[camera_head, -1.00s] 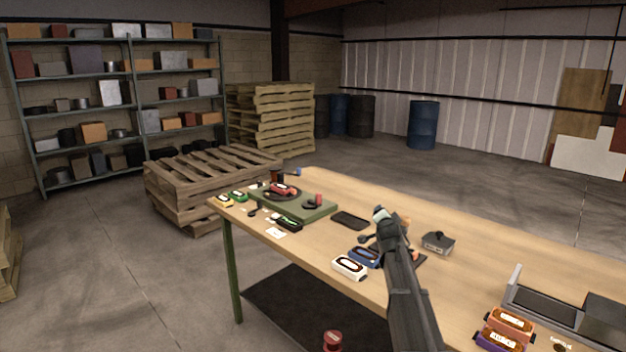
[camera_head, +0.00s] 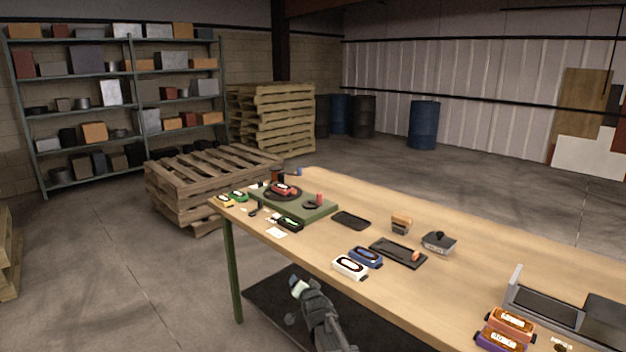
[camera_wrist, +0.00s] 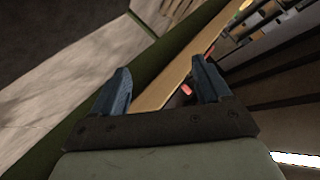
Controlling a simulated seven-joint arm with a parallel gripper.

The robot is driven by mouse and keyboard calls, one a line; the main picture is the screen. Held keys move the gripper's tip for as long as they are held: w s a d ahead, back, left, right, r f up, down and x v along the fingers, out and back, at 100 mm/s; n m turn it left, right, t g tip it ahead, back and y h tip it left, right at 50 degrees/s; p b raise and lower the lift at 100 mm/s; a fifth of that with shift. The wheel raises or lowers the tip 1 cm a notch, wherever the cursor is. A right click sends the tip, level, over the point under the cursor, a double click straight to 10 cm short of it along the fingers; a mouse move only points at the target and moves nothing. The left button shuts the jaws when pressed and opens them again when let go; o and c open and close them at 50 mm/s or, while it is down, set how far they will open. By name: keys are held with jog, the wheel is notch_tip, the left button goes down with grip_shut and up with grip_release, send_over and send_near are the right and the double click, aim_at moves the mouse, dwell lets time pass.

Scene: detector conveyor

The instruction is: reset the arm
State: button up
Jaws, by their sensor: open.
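My gripper (camera_head: 297,287) is low in front of the near edge of the wooden table (camera_head: 335,195), beside the green table leg, clear of everything on the tabletop. In the wrist view my gripper (camera_wrist: 160,92) has its two blue-grey fingers spread apart, with nothing between them. The table's edge shows beyond the fingers there, tilted. My arm comes up from the bottom middle of the head view.
On the table are a green turntable box (camera_head: 322,208), a black tray (camera_head: 385,248), a grey device (camera_head: 438,242), white (camera_head: 350,267) and blue (camera_head: 366,256) cases, and orange (camera_head: 511,321) and purple (camera_head: 498,341) cases. A pallet (camera_head: 205,170) stands behind.

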jog(key=s+d+f+n+g+h, duration=0.1)
jog(key=s+d+f+g, duration=0.3)
jog(key=s+f, duration=0.5)
jog(key=s+d+f+n+g+h, duration=0.1)
jog(key=s+d+f+g, duration=0.1)
jog(key=s+d+f, duration=0.55)
jog(key=s+d+f+g+h, duration=0.15)
jog(key=s+f+g, duration=0.25)
jog(key=s+f, duration=0.75)
jog(key=s+d+f+n+g, duration=0.1)
jog(key=s+d+f+g, duration=0.1)
jog(key=s, duration=0.9)
jog(key=s+d+f+n+g, duration=0.1)
jog(key=s+f+g, duration=0.3)
jog(key=s, duration=0.8)
jog(key=s+d+f+n+g, duration=0.1)
jog(key=s+d+f+g, duration=0.3)
jog(key=s, duration=0.7)
jog(key=shift+s+f+n+y, duration=0.25)
jog(key=shift+f+n+y, duration=0.1)
jog(key=shift+f, duration=0.4)
